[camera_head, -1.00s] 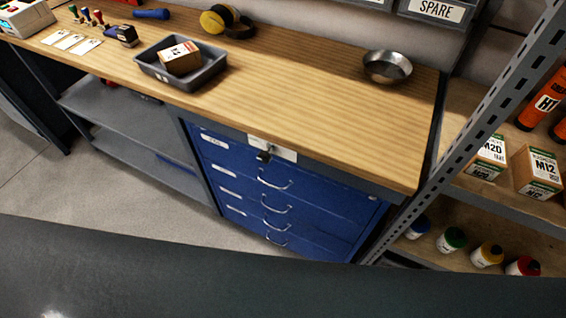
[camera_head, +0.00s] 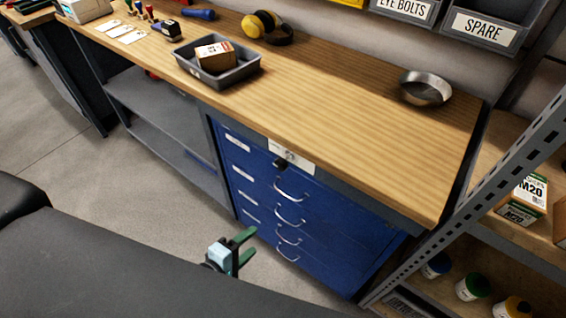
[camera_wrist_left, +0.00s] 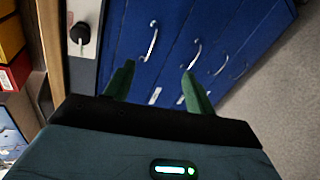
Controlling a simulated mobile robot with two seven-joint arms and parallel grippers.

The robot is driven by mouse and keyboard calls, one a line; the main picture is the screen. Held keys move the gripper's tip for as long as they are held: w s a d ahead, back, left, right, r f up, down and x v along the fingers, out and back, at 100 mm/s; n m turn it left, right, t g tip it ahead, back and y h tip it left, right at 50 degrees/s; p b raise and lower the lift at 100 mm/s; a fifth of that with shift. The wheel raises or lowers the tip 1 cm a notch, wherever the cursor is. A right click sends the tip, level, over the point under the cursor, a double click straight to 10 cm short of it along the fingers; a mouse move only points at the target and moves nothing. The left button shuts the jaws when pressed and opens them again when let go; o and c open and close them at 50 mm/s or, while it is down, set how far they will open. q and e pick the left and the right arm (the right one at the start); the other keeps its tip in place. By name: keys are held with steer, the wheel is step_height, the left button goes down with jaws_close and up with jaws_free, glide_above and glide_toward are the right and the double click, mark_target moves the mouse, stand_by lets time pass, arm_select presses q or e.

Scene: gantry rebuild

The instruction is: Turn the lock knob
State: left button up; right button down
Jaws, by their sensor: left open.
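The lock knob (camera_head: 280,163) is small and dark and sits at a pale plate (camera_head: 305,166) above the top drawer of the blue cabinet (camera_head: 330,215). In the left wrist view the knob (camera_wrist_left: 80,33) is at the upper left, dark with a light grey part, on its pale plate (camera_wrist_left: 88,12). My left gripper (camera_head: 247,247) has green fingers, is open and empty, and is below and in front of the knob, apart from it. In the left wrist view the open fingers (camera_wrist_left: 158,72) point toward the drawer fronts, with the knob off to their left. My right gripper is out of view.
The wooden bench top (camera_head: 340,110) overhangs the cabinet. It holds a grey tray (camera_head: 240,75) with a box (camera_head: 215,54) and a metal bowl (camera_head: 425,90). A metal shelf rack (camera_head: 500,185) stands close on the right. The floor before the drawers is clear.

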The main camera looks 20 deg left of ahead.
arm_select(q)
steer(key=w+r+n+t+h, duration=0.1)
steer(key=w+r+n+t, duration=0.15)
steer(key=w+n, duration=0.4)
steer(key=n+t+b, duration=0.2)
steer(key=n, duration=0.7)
glide_toward(279, 166)
steer(key=w, duration=0.3)
steer(key=shift+w+d+n+h, duration=0.1)
steer(key=shift+d+n+h, duration=0.15)
steer(key=shift+d+h, duration=0.1)
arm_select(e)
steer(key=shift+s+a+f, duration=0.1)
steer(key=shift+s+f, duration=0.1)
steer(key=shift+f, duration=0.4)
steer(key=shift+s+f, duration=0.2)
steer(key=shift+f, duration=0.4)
arm_select(q)
steer(key=shift+p+x, duration=0.3)
steer(key=shift+x, duration=3.55)
steer(key=shift+f, duration=0.15)
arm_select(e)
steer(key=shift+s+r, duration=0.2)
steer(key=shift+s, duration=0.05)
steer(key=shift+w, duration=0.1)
arm_select(q)
steer(key=shift+c, duration=0.7)
steer(key=c, duration=0.8)
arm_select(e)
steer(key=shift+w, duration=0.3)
